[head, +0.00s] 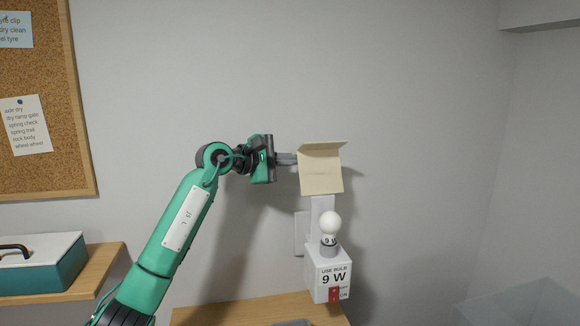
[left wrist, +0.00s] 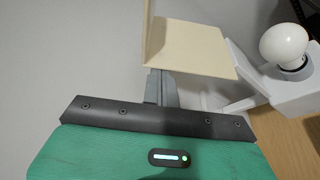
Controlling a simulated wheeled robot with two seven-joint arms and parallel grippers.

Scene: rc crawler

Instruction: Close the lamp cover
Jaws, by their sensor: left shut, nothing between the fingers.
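The lamp cover (head: 320,172) is a cream, bent panel standing raised above the lamp, against the wall. The lamp is a white box (head: 328,272) marked "USE BULB 9 W", with a white bulb (head: 330,222) on top and a red switch (head: 334,295) on its front. My left gripper (head: 296,159) is shut and empty, its fingertips at the left edge of the cover. In the left wrist view the shut fingers (left wrist: 161,88) reach the cover's near edge (left wrist: 190,55); whether they touch it I cannot tell. The bulb (left wrist: 285,45) shows at right. My right gripper is not in view.
The lamp stands on a wooden shelf (head: 250,310). At left, a teal toolbox (head: 50,268) with a pale lid sits on another wooden shelf (head: 108,262), under a cork board (head: 60,130). A clear bin (head: 525,305) is at lower right. The wall right of the cover is clear.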

